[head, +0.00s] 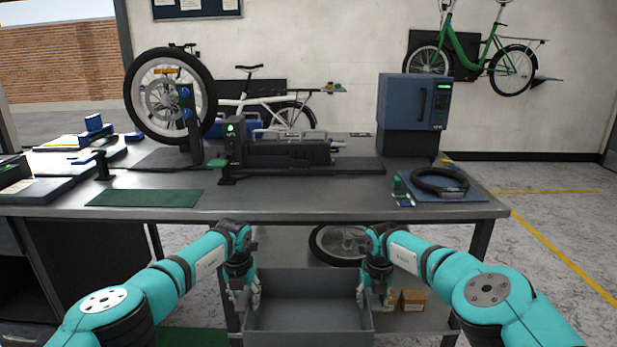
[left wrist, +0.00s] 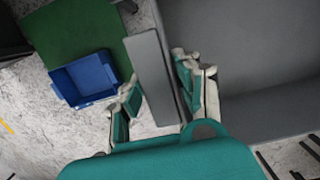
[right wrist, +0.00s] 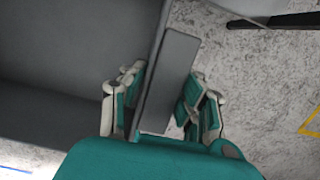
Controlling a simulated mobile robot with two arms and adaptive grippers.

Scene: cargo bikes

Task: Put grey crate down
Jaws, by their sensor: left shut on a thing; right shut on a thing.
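The grey crate (head: 308,286) is an empty open box between my two arms, in front of the workbench in the head view. My left gripper (head: 243,292) is shut on its left wall. In the left wrist view the fingers of the left gripper (left wrist: 157,98) stand on either side of the grey crate's side plate (left wrist: 154,75). My right gripper (head: 376,292) is shut on its right wall. In the right wrist view the right gripper (right wrist: 165,100) straddles the crate's other side plate (right wrist: 170,80). The crate's underside is hidden.
The workbench (head: 290,208) holds a wheel in a stand (head: 170,95), a green mat (head: 147,198) and a blue cabinet (head: 414,103). A lower shelf (head: 420,318) carries small brown boxes (head: 412,300) and a wheel (head: 340,244). A blue bin (left wrist: 85,80) stands by a green mat below my left gripper.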

